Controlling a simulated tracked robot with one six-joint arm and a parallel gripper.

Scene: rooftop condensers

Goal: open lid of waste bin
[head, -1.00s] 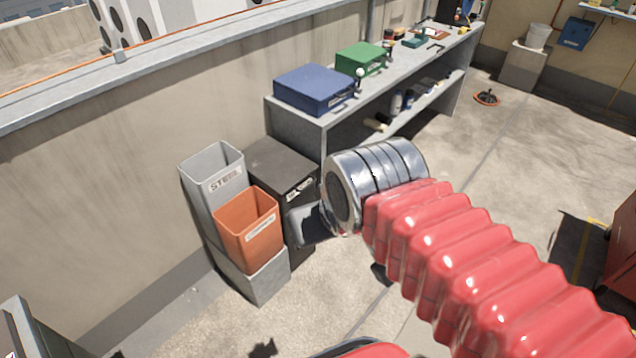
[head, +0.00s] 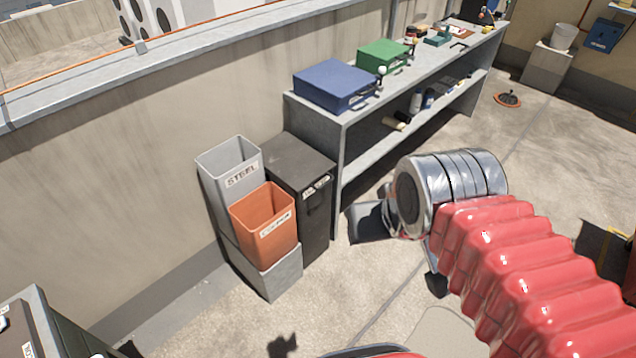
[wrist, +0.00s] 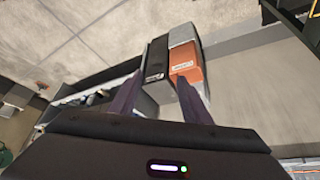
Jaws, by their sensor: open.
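The waste bin appears to be the black box-shaped bin (head: 302,160) between the grey and orange bins and the workbench. Its flat lid is shut, and a white label on its upper front is too small to read. In the wrist view the black bin (wrist: 157,60) lies ahead, between and beyond my fingers. My gripper (wrist: 158,76) is open and empty, its two dark fingers apart. In the head view my gripper is right of the bin and apart from it; the wrist partly hides its fingers.
A grey bin (head: 229,160) marked STEEL and an orange bin (head: 264,226) stand directly left of the black bin. The workbench (head: 343,155) with a blue case (head: 334,84) and green case (head: 383,55) adjoins on its right. The floor in front is mostly clear.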

